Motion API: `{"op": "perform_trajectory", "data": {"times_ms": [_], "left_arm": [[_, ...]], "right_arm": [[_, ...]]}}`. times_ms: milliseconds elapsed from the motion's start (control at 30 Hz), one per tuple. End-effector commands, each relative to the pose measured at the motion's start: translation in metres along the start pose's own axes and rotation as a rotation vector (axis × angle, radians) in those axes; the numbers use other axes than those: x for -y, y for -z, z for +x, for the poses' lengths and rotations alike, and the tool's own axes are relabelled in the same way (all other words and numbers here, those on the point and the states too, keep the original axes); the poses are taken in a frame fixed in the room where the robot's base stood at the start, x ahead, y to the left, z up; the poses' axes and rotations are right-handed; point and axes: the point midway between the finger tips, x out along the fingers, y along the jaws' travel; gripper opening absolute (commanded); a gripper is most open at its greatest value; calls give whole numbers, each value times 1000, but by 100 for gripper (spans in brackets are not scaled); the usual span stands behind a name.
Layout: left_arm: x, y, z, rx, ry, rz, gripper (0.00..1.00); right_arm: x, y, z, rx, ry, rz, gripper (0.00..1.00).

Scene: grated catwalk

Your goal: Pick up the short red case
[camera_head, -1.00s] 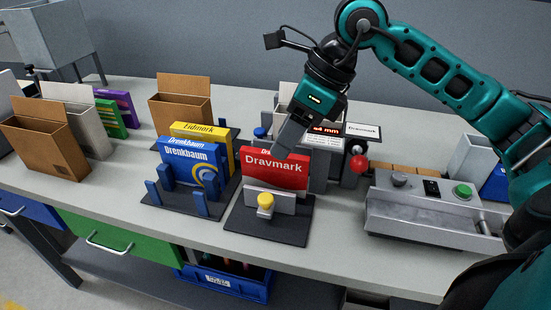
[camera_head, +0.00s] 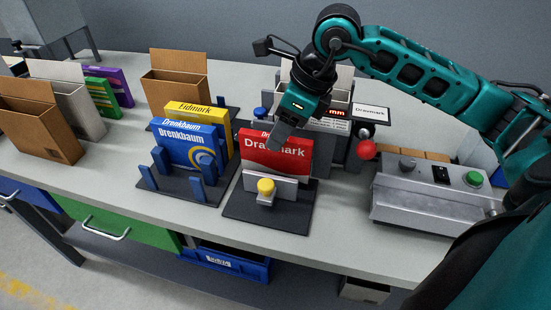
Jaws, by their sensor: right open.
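The red case (camera_head: 261,158), labelled "Dravmark", stands upright in a dark holder (camera_head: 245,208) with a grey front block and a yellow knob (camera_head: 265,187). A second red top edge with the same kind of lettering shows just behind it, mostly hidden. My right gripper (camera_head: 281,143) points down at the upper right of the red case and covers part of its lettering. It is open, and I see no case lifted in it. Whether its fingers touch the case I cannot tell. My left gripper is not in view.
Blue cases (camera_head: 188,146) and a yellow case (camera_head: 190,110) stand in a holder to the left. A grey machine with a green button (camera_head: 472,179) is at the right. Brown cardboard boxes (camera_head: 37,125) stand at the left.

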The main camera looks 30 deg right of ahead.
Motion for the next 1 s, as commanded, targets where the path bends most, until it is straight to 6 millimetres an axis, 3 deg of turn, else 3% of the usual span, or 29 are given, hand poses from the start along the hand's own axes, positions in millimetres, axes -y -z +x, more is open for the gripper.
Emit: {"op": "perform_trajectory", "data": {"times_ms": [300,1000], "left_arm": [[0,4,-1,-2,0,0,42],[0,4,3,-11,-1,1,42]], "right_arm": [[-1,-1,43,0,-3,0,49],[-1,0,48,0,-1,0,49]]}}
